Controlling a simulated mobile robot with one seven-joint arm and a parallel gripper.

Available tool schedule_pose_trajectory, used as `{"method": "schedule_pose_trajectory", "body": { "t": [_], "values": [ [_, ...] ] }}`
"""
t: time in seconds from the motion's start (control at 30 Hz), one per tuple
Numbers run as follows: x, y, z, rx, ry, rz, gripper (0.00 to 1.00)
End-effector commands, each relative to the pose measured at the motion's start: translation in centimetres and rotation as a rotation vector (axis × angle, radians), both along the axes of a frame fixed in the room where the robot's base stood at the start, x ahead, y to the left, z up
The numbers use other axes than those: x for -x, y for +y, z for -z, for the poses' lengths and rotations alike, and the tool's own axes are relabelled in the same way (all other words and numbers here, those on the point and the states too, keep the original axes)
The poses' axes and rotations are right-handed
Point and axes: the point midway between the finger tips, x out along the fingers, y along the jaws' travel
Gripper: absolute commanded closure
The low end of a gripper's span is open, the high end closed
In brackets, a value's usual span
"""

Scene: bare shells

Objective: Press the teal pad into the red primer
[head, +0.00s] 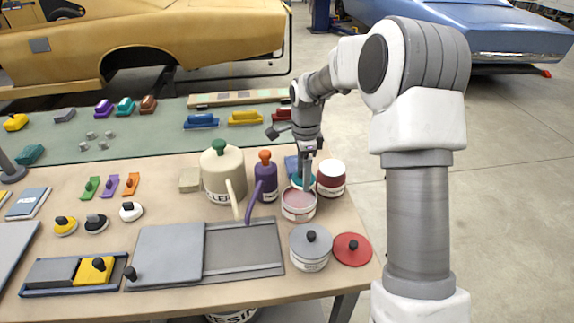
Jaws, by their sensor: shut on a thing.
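My gripper (307,165) points down at the right part of the bench, shut on the teal pad (303,181). Only a small part of the teal pad shows below the fingers. It is at the back rim of an open white tin of pinkish-red primer (298,201). I cannot tell whether the pad touches the primer. A red lid with a black knob (352,248) lies flat on the bench, to the front right of the tin.
A maroon-and-white tin (331,180) stands close right of the gripper. A grey-lidded tin (311,248) stands in front. A purple spouted bottle (265,180) and a large cream can (221,175) stand to the left. A grey sliding tray (245,250) lies front left.

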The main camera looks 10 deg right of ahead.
Motion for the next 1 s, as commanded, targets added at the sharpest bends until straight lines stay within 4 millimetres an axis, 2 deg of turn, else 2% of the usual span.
{"method": "schedule_pose_trajectory", "body": {
  "t": [0.37,0.8,1.0],
  "values": [
    [0.0,0.0,0.6,0.0,0.0,0.0,0.66],
    [0.1,0.0,4.9,0.0,0.002,-0.001,0.66],
    [0.0,0.0,6.0,0.0,-0.001,-0.001,0.66]
  ]
}}
